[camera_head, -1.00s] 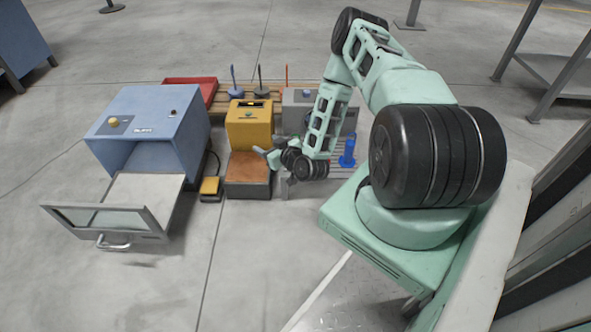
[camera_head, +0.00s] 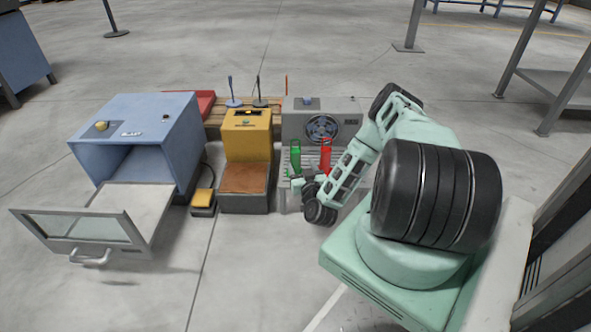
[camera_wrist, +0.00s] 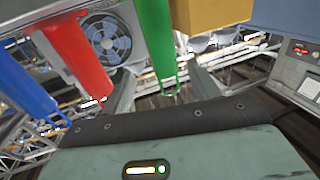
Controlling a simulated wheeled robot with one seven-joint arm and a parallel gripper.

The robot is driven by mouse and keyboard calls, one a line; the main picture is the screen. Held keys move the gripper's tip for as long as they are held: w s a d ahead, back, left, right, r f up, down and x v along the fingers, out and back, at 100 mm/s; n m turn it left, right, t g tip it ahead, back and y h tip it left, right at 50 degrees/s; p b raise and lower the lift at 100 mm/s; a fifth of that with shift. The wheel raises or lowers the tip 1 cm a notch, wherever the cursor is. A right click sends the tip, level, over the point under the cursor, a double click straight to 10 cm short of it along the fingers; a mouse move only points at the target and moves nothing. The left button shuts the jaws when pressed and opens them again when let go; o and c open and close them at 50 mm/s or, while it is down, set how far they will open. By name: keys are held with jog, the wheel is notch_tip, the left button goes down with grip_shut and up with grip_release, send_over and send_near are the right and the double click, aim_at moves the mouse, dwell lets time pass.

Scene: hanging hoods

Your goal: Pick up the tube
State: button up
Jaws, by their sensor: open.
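The blue tube is hidden by my arm in the head view. My gripper (camera_head: 299,183) is open, low beside the green tube; in the wrist view its fingers (camera_wrist: 163,85) are apart. I cannot tell whether they touch the green tube.
A grey fan unit (camera_head: 345,112) stands behind the tubes. A yellow machine (camera_head: 250,130) with a brown pad is to the left, then a small yellow pedal (camera_head: 203,200) and a blue hood (camera_head: 165,120) with its drawer out. Floor in front is clear.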

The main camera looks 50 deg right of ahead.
aim_at(297, 161)
jog(key=x, duration=0.2)
jog(key=shift+w+d+b, duration=0.2)
jog(key=shift+w+b, duration=0.1)
jog(key=shift+b, duration=0.1)
jog(key=w+b, duration=0.1)
jog(key=w+d+b, duration=0.1)
jog(key=w+d+f+b, duration=0.1)
jog(key=shift+w+b, duration=0.35)
jog(key=shift+w, duration=0.05)
jog(key=shift+w+d+r, duration=0.25)
jog(key=shift+w, duration=0.15)
jog(key=c, duration=1.2)
